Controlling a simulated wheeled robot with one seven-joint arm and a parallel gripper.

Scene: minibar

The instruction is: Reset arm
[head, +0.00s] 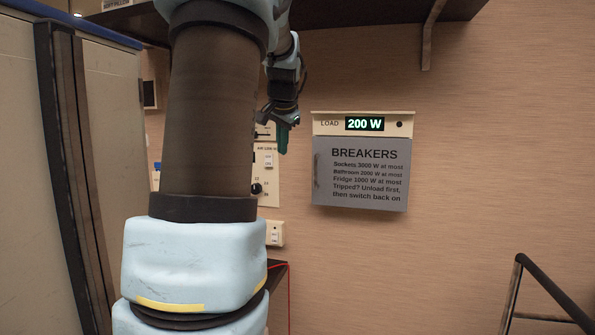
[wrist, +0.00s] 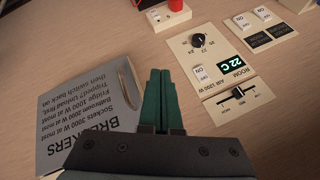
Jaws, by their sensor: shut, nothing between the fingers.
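My gripper (head: 283,138) hangs in front of the back wall in the head view, just left of the breaker box. Its green fingers are together and empty in the wrist view (wrist: 162,85). The grey breaker door (head: 360,173) is closed and carries printed text. It also shows in the wrist view (wrist: 95,115), left of the fingers. Above it a display (head: 365,124) reads 200 W. My arm hides part of the wall in the head view.
A switch panel (wrist: 225,65) with a knob, a slider and a display reading 22 C is on the wall. A tall cabinet (head: 90,150) stands at left. A shelf (head: 350,12) with a bracket is overhead. A dark frame (head: 545,285) stands at lower right.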

